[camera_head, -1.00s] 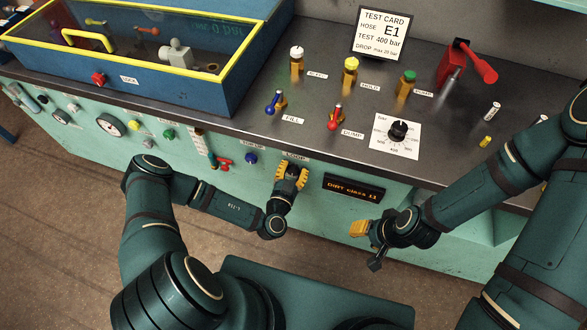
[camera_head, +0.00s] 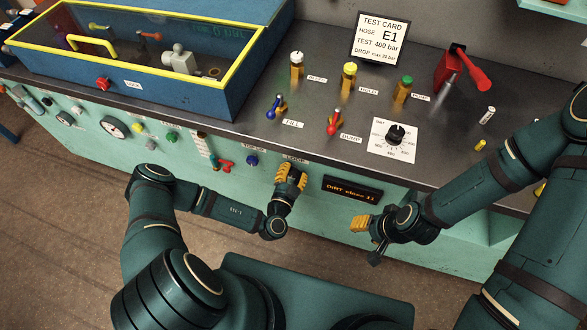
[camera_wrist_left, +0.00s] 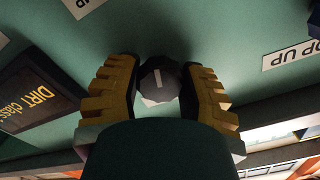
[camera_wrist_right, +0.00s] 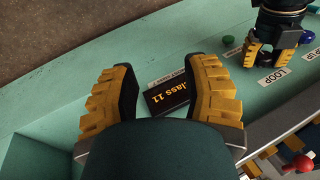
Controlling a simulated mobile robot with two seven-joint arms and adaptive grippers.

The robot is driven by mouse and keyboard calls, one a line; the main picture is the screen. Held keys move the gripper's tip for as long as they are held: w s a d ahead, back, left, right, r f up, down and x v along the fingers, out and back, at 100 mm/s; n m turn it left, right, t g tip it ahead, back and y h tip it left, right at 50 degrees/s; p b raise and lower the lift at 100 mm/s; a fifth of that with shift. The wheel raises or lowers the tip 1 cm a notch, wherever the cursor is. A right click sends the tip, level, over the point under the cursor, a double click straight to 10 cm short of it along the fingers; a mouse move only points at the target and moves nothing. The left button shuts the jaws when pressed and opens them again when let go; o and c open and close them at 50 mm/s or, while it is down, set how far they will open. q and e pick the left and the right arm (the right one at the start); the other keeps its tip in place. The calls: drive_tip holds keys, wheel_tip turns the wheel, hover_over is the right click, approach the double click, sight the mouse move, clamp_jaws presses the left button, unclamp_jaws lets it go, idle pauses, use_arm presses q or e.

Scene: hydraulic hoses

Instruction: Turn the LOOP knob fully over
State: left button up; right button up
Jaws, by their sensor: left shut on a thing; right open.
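The LOOP knob (camera_wrist_left: 160,78) is a small dark round knob with a white mark, on the green panel front. It shows between the fingers in the left wrist view; in the head view my gripper hides it. My left gripper (camera_head: 291,178) is shut on it, just under the LOOP label (camera_wrist_right: 275,77). It also shows in the right wrist view (camera_wrist_right: 271,58). My right gripper (camera_head: 360,223) is open and empty, in front of the panel to the right and below the display.
The "DIRT class 11" display (camera_head: 352,189) is right of the knob. A blue knob (camera_head: 252,160) under the TOP UP label is to its left. Above, the bench top holds the FILL lever (camera_head: 274,107), the DUMP lever (camera_head: 334,122) and a black dial (camera_head: 396,133).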

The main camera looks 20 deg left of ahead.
use_arm(q)
drive_tip(key=m+p, duration=0.1)
drive_tip(key=m, duration=0.1)
drive_tip(key=m+p, duration=0.1)
drive_tip(key=shift+r+m, duration=0.3)
drive_tip(key=shift+m, duration=0.1)
drive_tip(key=m+p, duration=0.2)
drive_tip(key=m, duration=0.1)
drive_tip(key=shift+m, duration=0.3)
drive_tip(key=m+p, duration=0.2)
drive_tip(key=m, duration=0.2)
drive_tip(key=shift+d+f+p, duration=0.1)
drive_tip(key=shift+f+p, duration=0.05)
drive_tip(key=shift+p, duration=0.15)
drive_tip(key=shift+f+m+p, duration=0.1)
drive_tip(key=shift+m+p, duration=0.4)
drive_tip(key=shift+m, duration=0.8)
use_arm(e)
wheel_tip(320, 180, up, 8)
drive_tip(key=w, duration=0.1)
drive_tip(key=shift+w+d+r, duration=0.2)
drive_tip(key=shift+r, duration=0.15)
use_arm(q)
drive_tip(key=shift+d, duration=0.1)
drive_tip(key=o, duration=1.2)
drive_tip(key=shift+f, duration=0.1)
drive_tip(key=shift+s, duration=0.1)
